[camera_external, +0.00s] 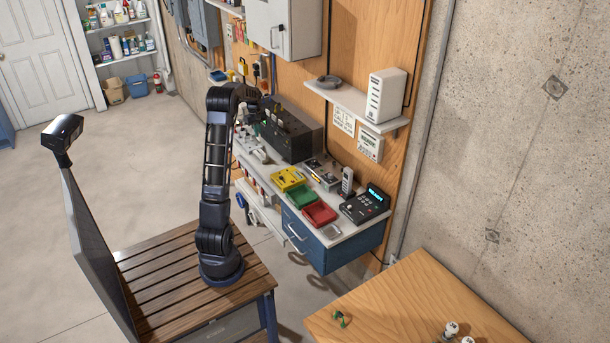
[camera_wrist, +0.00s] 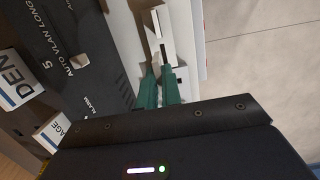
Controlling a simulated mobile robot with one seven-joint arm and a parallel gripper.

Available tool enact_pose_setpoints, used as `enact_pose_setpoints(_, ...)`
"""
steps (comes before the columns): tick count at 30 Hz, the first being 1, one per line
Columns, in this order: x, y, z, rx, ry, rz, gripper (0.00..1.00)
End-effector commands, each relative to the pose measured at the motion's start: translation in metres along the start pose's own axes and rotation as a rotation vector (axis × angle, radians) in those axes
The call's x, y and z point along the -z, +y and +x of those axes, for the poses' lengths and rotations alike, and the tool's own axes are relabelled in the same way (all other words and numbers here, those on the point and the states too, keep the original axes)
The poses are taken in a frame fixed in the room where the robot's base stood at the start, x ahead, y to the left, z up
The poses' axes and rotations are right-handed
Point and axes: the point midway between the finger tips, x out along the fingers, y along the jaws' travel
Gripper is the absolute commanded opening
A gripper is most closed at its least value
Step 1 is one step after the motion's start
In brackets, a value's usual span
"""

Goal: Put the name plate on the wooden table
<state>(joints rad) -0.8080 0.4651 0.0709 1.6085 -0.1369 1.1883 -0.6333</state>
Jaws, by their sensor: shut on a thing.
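In the wrist view, my gripper (camera_wrist: 160,70) has two teal fingers close together. They are shut on a narrow white piece (camera_wrist: 158,35) with dark and beige parts. It may be the name plate seen edge-on, but I cannot read any name on it. In the external view, my arm reaches over the blue-fronted workbench (camera_external: 326,250), and its links hide the fingertips and what they hold. The wooden table (camera_external: 395,290) is at the bottom right, apart from the bench, with much bare top.
A dark labelled device (camera_wrist: 85,50) lies close left of my fingers. Yellow, green and red trays (camera_external: 319,213), a phone (camera_external: 347,182) and a keypad device (camera_external: 365,204) crowd the bench. Small green pieces (camera_external: 341,319) and white-topped items (camera_external: 450,330) lie on the wooden table.

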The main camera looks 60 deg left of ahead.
Motion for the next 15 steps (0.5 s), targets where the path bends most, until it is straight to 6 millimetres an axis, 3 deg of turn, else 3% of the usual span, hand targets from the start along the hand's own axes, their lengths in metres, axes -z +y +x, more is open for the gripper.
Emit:
enact_pose_setpoints(5, -0.045, 0.021, 0.004, 0.006, -0.001, 0.044, 0.00)
enact_pose_setpoints(15, -0.174, 0.062, 0.017, 0.025, 0.000, 0.171, 0.00)
